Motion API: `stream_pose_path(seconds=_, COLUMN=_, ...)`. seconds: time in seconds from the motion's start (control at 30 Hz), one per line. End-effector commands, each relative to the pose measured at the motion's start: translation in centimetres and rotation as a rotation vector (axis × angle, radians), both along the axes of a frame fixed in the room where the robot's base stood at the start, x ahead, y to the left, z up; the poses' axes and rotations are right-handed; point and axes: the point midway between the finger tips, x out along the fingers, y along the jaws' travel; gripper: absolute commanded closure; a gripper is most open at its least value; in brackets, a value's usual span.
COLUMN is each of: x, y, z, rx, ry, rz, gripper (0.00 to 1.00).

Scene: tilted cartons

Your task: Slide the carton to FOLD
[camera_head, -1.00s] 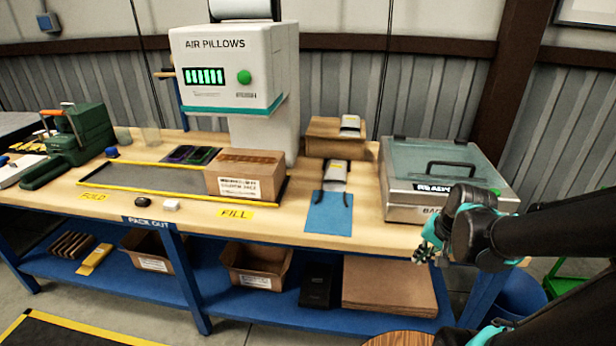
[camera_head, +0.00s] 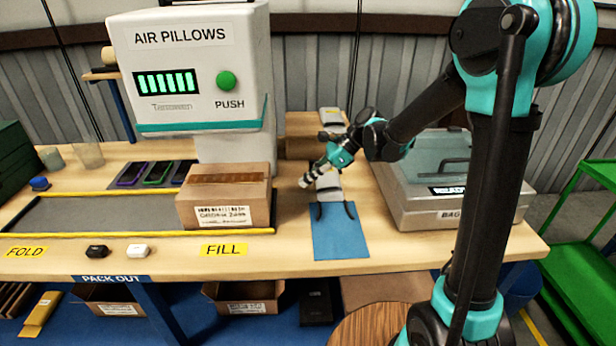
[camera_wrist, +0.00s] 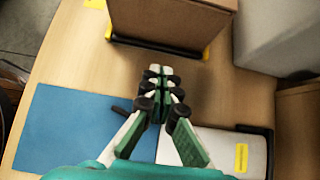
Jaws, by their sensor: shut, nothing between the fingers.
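The brown taped carton (camera_head: 224,197) stands at the right end of the grey slide lane, above the yellow FILL label (camera_head: 224,250). The FOLD label (camera_head: 27,252) is at the lane's left end. My gripper (camera_head: 305,184) is shut and empty, to the right of the carton and apart from it, above the table near the blue mat. In the wrist view the fingertips of my gripper (camera_wrist: 160,72) are together, and the carton (camera_wrist: 172,22) is ahead of them at the top. The carton's far side is hidden.
Yellow rails (camera_head: 130,234) edge the grey lane (camera_head: 95,214). The air pillow machine (camera_head: 190,70) stands behind the carton. A blue mat (camera_head: 340,238) and bagging machine (camera_head: 450,205) are at right. The lane left of the carton is clear.

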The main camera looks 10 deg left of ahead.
Motion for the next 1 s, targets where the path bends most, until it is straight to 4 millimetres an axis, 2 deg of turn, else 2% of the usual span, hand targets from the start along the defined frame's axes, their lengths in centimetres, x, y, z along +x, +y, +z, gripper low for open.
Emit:
stream_pose_path(seconds=0.33, x=-1.2, y=4.7, z=-4.8, rx=0.000, ry=-0.001, rz=0.003, gripper=1.00)
stream_pose_path(seconds=0.6, x=-1.9, y=7.8, z=-4.6, rx=0.000, ry=-0.003, rz=0.003, gripper=1.00)
stream_pose_path(seconds=1.0, x=-2.0, y=8.3, z=-4.5, rx=0.000, ry=-0.002, rz=0.001, gripper=1.00)
